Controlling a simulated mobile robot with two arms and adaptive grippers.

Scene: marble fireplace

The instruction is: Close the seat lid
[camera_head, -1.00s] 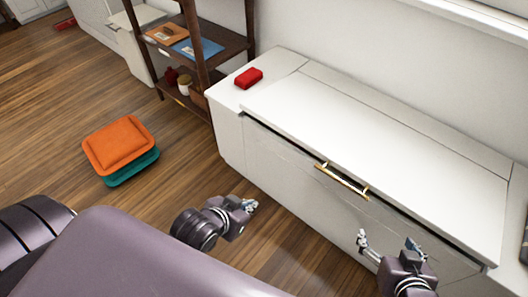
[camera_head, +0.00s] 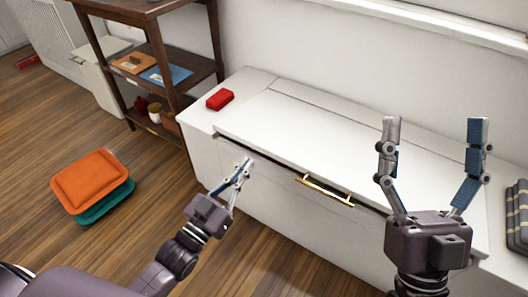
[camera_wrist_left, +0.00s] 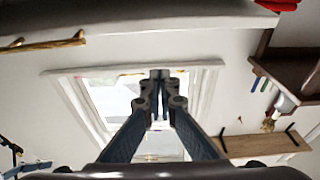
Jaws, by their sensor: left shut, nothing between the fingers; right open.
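The white seat lid (camera_head: 330,135) lies almost level on the white bench (camera_head: 240,160), with a dark gap along its front edge. A brass handle (camera_head: 325,191) is at the middle of that edge, and also shows at upper left in the left wrist view (camera_wrist_left: 42,43). My left gripper (camera_head: 248,163) is shut and empty in front of the bench, left of the handle; its fingers also show in the left wrist view (camera_wrist_left: 160,78). My right gripper (camera_head: 435,122) is open and empty, fingers pointing up, and covers the lid's right part. Whether it touches the lid is unclear.
A red block (camera_head: 220,99) sits on the bench's fixed left end. A dark wooden shelf (camera_head: 165,55) stands to the left. Orange (camera_head: 90,180) and teal cushions (camera_head: 108,205) lie on the floor. Dark items (camera_head: 520,220) stand at the bench's right.

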